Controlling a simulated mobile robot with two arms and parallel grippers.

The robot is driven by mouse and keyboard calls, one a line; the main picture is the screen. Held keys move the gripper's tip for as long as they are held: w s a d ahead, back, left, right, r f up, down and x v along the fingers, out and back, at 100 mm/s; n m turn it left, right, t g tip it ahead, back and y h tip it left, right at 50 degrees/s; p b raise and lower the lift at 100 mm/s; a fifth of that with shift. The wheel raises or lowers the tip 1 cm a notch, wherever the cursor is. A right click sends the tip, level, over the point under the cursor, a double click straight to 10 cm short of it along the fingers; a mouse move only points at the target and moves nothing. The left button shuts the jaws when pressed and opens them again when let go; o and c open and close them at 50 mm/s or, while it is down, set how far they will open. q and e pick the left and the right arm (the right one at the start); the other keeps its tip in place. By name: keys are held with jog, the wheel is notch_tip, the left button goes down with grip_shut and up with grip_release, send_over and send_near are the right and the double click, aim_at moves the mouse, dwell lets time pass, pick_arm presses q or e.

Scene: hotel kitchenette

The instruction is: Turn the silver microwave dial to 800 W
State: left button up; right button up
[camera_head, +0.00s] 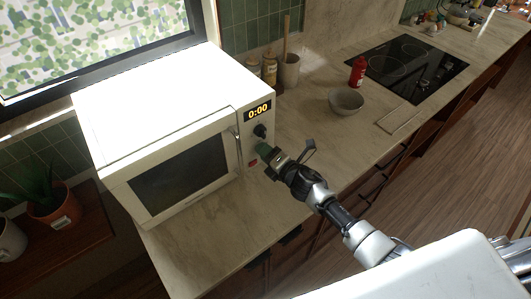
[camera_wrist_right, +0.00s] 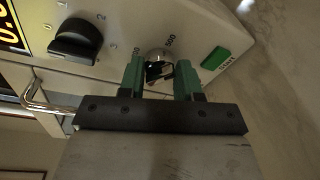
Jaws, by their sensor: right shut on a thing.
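The white microwave (camera_head: 150,110) stands on the counter with its door shut and its display (camera_head: 258,111) reading 0:00. Its silver dial (camera_wrist_right: 159,55) shows in the right wrist view, below the black knob in the head view. My right gripper (camera_wrist_right: 160,72) is shut on the silver dial, with one green fingertip on each side of it. A "500" mark is legible beside the dial; the dial's pointer is hard to make out. In the head view my right gripper (camera_head: 266,152) covers the dial. My left gripper is in neither view.
The black knob (camera_wrist_right: 75,41) and a green button (camera_wrist_right: 215,58) flank the dial closely. The door handle (camera_head: 238,146) is left of the controls. A bowl (camera_head: 346,101), a red bottle (camera_head: 357,72) and a hob (camera_head: 408,68) are farther right on the counter.

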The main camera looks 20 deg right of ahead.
jog(key=m, duration=0.5)
jog(key=shift+y+b, duration=0.3)
jog(key=shift+b, duration=0.05)
jog(key=m, duration=0.4)
jog(key=shift+m+y+b, duration=0.3)
jog(key=shift+m+b, duration=0.05)
jog(key=shift+m, duration=0.05)
jog(key=o, duration=0.9)
